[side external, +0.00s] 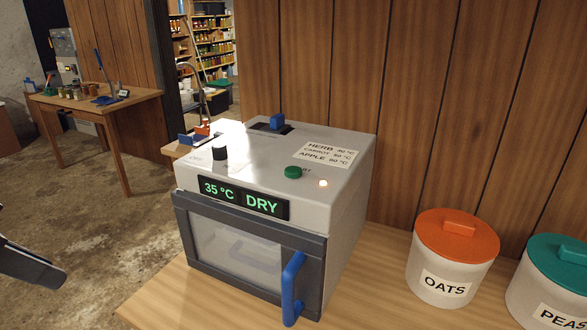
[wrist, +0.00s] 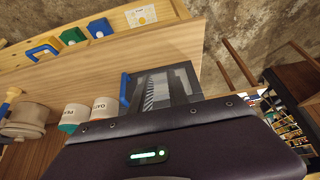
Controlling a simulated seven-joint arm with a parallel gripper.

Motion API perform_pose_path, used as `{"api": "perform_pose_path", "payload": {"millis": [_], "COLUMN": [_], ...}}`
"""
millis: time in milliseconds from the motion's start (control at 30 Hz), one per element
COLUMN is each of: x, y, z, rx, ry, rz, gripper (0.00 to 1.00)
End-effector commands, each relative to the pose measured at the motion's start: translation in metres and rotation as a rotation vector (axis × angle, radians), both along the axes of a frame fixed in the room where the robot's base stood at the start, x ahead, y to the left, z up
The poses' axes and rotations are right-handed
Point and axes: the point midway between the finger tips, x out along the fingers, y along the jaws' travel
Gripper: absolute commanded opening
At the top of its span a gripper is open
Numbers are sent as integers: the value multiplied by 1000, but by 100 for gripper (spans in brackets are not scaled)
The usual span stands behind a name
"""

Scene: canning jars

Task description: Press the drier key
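The drier (side external: 345,240) is a pale grey box with a dark-framed front door and a blue handle (side external: 292,288). Its display (side external: 243,198) reads 35 °C and DRY in green. A round green key (side external: 293,172) sits on its top near the front, in front of partly hidden lettering. A small warm light (side external: 323,183) glows beside it. A black knob (side external: 220,152) and a blue slider (side external: 277,121) are also on top. A dark part of my arm or gripper (side external: 30,266) enters at the left edge, apart from the drier. Its fingers cannot be made out. The wrist view shows the drier door (wrist: 165,88).
An OATS jar (side external: 450,265) with an orange lid and a PEAS jar (side external: 550,290) with a teal lid stand right of the drier. A label card (side external: 325,151) lies on its top. A wooden side table (side external: 95,100) with tools stands at back left.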

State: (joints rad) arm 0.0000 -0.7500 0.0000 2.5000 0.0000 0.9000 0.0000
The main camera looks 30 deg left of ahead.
Motion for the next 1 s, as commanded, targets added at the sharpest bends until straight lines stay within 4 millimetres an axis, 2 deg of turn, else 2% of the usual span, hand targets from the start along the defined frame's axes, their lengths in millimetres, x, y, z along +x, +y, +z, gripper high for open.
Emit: {"api": "perform_pose_path", "payload": {"millis": [33, 100, 1000], "x": [0, 0, 0], "y": [0, 0, 0], "z": [0, 0, 0], "rx": [0, 0, 0], "ry": [0, 0, 0], "rz": [0, 0, 0], "gripper": [9, 0, 0]}}
